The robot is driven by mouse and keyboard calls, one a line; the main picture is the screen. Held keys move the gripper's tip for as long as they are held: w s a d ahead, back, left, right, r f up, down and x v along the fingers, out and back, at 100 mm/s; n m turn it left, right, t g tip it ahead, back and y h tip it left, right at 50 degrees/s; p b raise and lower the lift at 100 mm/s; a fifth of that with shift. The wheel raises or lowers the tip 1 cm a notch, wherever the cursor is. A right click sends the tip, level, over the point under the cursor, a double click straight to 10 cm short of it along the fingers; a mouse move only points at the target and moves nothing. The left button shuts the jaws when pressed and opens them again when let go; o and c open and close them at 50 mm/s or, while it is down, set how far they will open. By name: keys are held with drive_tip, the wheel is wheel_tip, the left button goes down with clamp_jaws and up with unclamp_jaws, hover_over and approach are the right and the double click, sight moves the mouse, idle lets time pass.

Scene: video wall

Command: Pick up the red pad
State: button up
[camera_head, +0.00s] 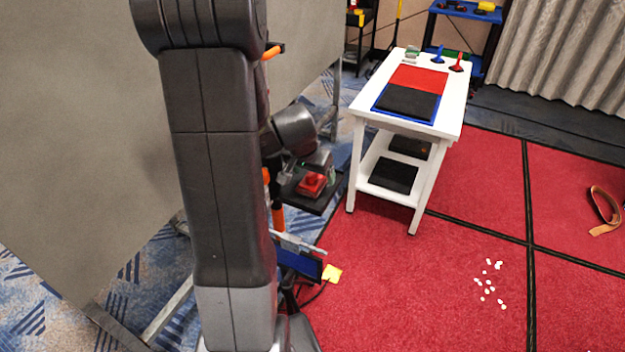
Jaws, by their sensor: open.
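A flat red pad (418,78) lies on the white table (452,98), on the far part of a blue-edged mat (376,108). A black square pad (407,102) lies in front of it on the same mat. My gripper (288,172) shows only in part, below the dark wrist of my arm, left of the table and well apart from the red pad. It is open, and nothing is seen between its jaws. My arm's large link hides much of the area on the left.
Blue and red pieces (457,62) and a green-grey item (412,54) stand at the table's far end. A red block (311,185) sits on a black tray left of the table. A grey panel (80,150) fills the left. White bits (487,285) lie on open red carpet.

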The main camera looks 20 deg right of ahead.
drive_tip(key=shift+w+d+f, duration=0.15)
drive_tip(key=shift+d+f, duration=0.05)
drive_tip(key=shift+f, duration=0.5)
drive_tip(key=c, duration=1.1)
drive_tip(key=shift+r, duration=0.15)
drive_tip(key=shift+r, duration=0.5)
wheel_tip(320, 180, up, 2)
drive_tip(key=shift+r, duration=0.1)
drive_tip(key=s+a+b, duration=0.1)
drive_tip(key=s+a, duration=0.3)
drive_tip(key=s+a+b, duration=0.2)
drive_tip(key=s+a, duration=0.1)
drive_tip(key=a, duration=0.2)
drive_tip(key=s+a+b, duration=0.2)
drive_tip(key=s+a, duration=0.2)
drive_tip(key=shift+s+a, duration=0.35)
